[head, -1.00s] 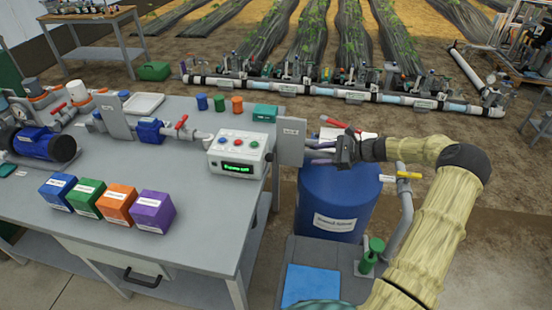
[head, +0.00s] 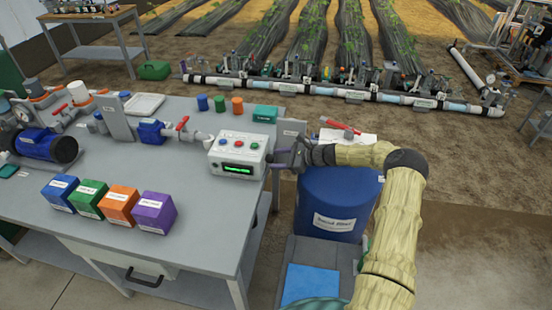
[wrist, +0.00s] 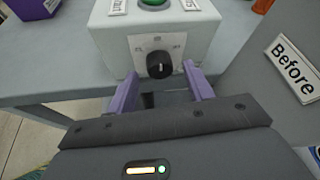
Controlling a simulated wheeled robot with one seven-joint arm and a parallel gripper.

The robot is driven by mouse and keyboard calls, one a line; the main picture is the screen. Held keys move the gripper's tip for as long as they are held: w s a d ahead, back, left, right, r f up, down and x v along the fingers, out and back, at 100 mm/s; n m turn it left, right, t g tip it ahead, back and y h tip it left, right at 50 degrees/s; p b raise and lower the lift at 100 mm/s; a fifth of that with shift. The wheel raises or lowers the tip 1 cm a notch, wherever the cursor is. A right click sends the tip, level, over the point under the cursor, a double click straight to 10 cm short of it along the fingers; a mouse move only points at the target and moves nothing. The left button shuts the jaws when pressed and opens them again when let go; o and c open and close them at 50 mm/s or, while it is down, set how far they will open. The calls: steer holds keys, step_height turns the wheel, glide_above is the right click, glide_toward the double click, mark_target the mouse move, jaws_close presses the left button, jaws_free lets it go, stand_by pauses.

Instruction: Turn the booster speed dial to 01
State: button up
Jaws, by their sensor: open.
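The control box (head: 238,154) is white, with colored buttons on top and a green lit display on its front; it stands at the right end of the grey bench. In the wrist view the booster speed dial (wrist: 159,64) is a black knob on a white plate on the side of the box (wrist: 110,40). A pale mark shows on the knob; the plate's labels are too small to read. My gripper (wrist: 159,88) is open, its two purple fingers pointing at the dial, one at each side below it. I cannot tell if they touch it. In the head view my gripper (head: 277,160) is right beside the box.
A grey panel labelled "Before" (wrist: 290,68) stands close on the right of my gripper. A blue barrel (head: 338,200) is below my arm. Purple (head: 154,210), orange, green and blue boxes sit on the bench (head: 215,240).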

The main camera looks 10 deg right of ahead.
steer(key=shift+w+a+f, duration=0.25)
steer(key=shift+w+a, duration=0.05)
steer(key=shift+a, duration=0.3)
steer(key=c, duration=1)
